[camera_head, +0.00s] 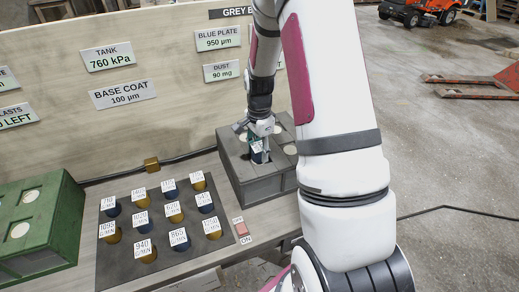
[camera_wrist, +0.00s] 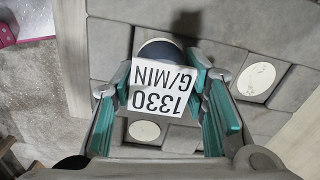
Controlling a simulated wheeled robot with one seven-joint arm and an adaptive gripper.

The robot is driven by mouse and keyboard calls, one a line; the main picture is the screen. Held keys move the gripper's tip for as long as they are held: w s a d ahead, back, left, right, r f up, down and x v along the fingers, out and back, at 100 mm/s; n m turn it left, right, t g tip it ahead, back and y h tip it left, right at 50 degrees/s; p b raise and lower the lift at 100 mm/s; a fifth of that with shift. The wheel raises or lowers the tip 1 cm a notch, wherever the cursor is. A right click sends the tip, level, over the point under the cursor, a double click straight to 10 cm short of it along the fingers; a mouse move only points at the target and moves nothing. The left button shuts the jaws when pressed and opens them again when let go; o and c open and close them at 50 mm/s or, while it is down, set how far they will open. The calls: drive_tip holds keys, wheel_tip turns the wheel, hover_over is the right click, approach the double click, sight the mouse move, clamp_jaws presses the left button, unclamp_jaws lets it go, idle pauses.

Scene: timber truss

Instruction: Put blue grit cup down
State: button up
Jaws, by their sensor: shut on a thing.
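My gripper (camera_head: 260,132) is shut on the blue grit cup (camera_head: 260,157), at the top of the grey block (camera_head: 250,186). In the wrist view, the dark blue cup (camera_wrist: 160,50) shows between the two teal fingers of my gripper (camera_wrist: 160,84). Its white tag (camera_wrist: 162,92) reads 1330 G/MIN. The cup looks upright and at or just above a compartment of the grey block. My fingers and the tag hide its base, so I cannot tell whether it touches the bottom. White round discs (camera_wrist: 256,79) mark other compartments of the block.
A dark mat (camera_head: 122,256) with several tagged blue and yellow cups lies left of the grey block. A green block (camera_head: 66,222) stands at far left. A signboard (camera_head: 150,60) rises behind the bench. A red switch (camera_head: 242,229) sits near the front edge.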

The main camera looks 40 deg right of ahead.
sight(259, 146)
drive_tip(key=o, duration=1.3)
drive_tip(key=shift+f, duration=0.15)
wheel_tip(259, 146, up, 12)
drive_tip(key=s+a+r+n+t, duration=0.2)
drive_tip(key=s+a+r+n, duration=0.6)
drive_tip(key=a+r, duration=0.35)
drive_tip(key=s+a+r+n, duration=0.1)
drive_tip(key=s+a+n, duration=0.1)
drive_tip(key=s+n, duration=0.1)
drive_tip(key=s+a+r+n+t, duration=0.1)
drive_tip(key=s+a+n, duration=0.2)
drive_tip(key=s, duration=0.3)
drive_tip(key=s+a+r+n+t, duration=0.1)
drive_tip(key=s+a+n, duration=0.2)
drive_tip(key=s+n, duration=0.2)
drive_tip(key=shift+s+a+r, duration=0.1)
drive_tip(key=shift+s+a, duration=0.1)
